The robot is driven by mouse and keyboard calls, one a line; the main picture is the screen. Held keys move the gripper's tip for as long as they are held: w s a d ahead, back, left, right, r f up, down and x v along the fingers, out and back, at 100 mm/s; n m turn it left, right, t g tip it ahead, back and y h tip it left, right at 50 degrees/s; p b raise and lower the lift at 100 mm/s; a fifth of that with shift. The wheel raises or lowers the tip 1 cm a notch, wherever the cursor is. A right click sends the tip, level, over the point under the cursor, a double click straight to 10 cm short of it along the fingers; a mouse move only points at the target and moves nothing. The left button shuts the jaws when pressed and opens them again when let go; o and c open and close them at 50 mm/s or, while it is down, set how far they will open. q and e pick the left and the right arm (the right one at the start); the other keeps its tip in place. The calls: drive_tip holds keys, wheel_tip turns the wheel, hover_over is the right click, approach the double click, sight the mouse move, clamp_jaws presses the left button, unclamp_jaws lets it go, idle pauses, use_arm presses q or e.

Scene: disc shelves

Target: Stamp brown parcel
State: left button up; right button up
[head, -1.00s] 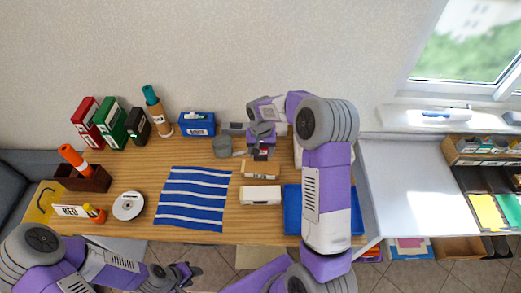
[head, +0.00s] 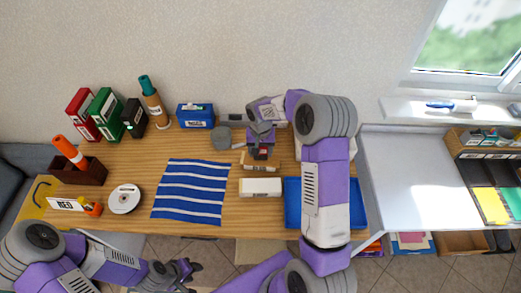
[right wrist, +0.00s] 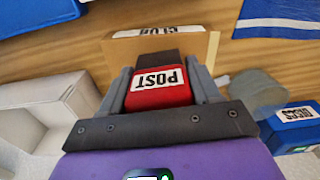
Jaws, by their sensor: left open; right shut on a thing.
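The brown parcel (head: 246,164) lies on the wooden table behind a white box. It also shows in the right wrist view (right wrist: 203,50), with a white lettered label on its far side. My right gripper (head: 260,150) is shut on a red stamp (right wrist: 158,96) with a white POST label. The stamp is at the parcel and hides part of it in both views. I cannot tell whether its face, which is hidden, touches the parcel. My left gripper (head: 182,276) is open and empty in front of the table's edge.
The white box (head: 260,187) stands in front of the parcel. A blue tray (head: 292,210) is right, partly under my right arm. A striped blue cloth (head: 192,190) lies left. A grey round container (head: 221,138) and a blue box (head: 196,115) stand behind left.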

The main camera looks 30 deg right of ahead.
drive_tip(key=shift+f+b, duration=0.45)
drive_tip(key=shift+f, duration=0.15)
idle(1.6)
drive_tip(key=shift+r+p, duration=2.4)
drive_tip(key=shift+r, duration=1.2)
